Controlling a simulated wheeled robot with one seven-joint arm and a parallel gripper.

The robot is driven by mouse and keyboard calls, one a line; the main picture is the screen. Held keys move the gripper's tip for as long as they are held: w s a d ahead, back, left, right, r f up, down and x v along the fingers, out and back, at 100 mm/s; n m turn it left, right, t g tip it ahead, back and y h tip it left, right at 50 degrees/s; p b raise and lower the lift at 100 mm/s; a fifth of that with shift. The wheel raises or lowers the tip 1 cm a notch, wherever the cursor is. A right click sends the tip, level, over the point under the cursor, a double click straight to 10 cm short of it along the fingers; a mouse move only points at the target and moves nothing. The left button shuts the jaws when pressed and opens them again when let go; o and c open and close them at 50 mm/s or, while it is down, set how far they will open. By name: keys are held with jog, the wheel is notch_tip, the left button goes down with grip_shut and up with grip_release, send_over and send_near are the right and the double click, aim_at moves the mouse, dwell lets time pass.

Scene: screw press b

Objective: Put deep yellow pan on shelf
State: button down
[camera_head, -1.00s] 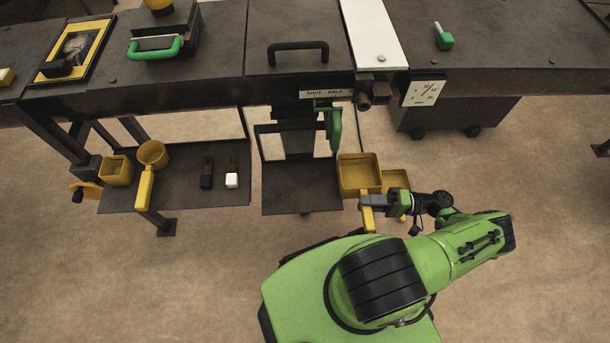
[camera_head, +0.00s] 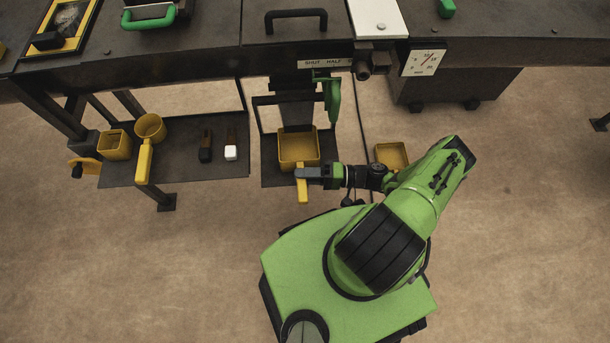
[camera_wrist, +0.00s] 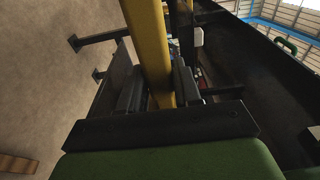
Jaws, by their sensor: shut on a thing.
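A square yellow pan (camera_head: 298,162) with high walls and a yellow handle (camera_head: 303,190) is held by my gripper (camera_head: 306,173), which is shut on the handle. In the wrist view the yellow handle (camera_wrist: 150,45) runs up between the dark fingers (camera_wrist: 155,95). The pan looks level and empty, above or at the small dark middle shelf (camera_head: 272,176) under the bench; I cannot tell whether it touches it. A larger dark shelf (camera_head: 180,171) is to the left.
On the left shelf are a square yellow container (camera_head: 115,145), a round yellow pan (camera_head: 150,127) and two small-handled tools (camera_head: 206,147) (camera_head: 231,148). A green lever (camera_head: 332,98) hangs behind the pan. The bench edge (camera_head: 200,76) is overhead.

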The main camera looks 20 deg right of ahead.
jog(key=shift+f, duration=0.3)
jog(key=c, duration=0.8)
grip_release()
jog(key=shift+r, duration=0.1)
jog(key=v, duration=1.2)
jog(key=shift+s, duration=0.1)
jog(key=shift+d, duration=0.1)
